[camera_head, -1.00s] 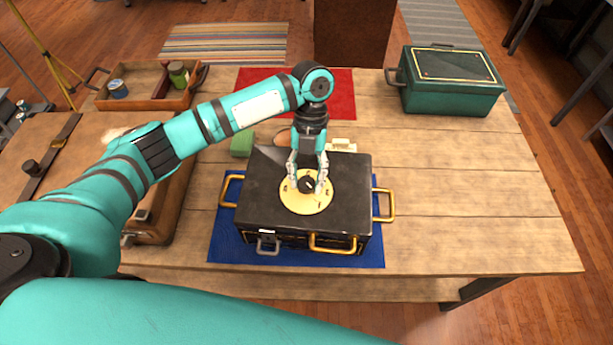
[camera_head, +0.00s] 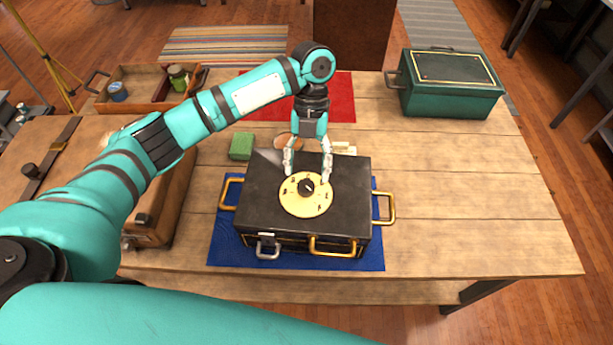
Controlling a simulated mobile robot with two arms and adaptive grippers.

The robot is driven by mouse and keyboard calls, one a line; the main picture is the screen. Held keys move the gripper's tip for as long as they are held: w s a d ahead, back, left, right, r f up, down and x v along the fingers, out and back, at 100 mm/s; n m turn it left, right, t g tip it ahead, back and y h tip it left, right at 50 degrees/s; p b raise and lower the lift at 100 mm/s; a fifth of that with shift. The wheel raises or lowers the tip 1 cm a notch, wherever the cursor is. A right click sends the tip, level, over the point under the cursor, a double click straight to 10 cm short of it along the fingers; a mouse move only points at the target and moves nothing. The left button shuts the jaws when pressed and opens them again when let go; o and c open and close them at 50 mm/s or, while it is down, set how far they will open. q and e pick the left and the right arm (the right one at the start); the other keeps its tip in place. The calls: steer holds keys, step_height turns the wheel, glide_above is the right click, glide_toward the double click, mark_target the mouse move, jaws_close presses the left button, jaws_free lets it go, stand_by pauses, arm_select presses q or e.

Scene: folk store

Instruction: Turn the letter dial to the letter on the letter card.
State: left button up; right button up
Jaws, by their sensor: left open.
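The letter dial is a round cream plate (camera_head: 306,207) with dark marks and a black knob (camera_head: 306,187) at its centre. It lies on top of a black box (camera_head: 262,190) with brass handles. The letters are too small to read. My left gripper (camera_head: 307,176) is open just above and behind the dial, its two fingers spread to either side and apart from the knob. A pale card-like piece (camera_head: 343,149) lies behind the box, partly hidden; I cannot tell if it is the letter card. My right gripper is not in view.
The box stands on a blue mat (camera_head: 222,252). A green block (camera_head: 241,146) lies behind its left corner. A brown case (camera_head: 168,215) stands to the left, a wooden tray (camera_head: 140,75) at the back left, a green chest (camera_head: 450,82) at the back right. The right tabletop is clear.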

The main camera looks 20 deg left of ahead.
arm_select(q)
steer(key=v, duration=0.8)
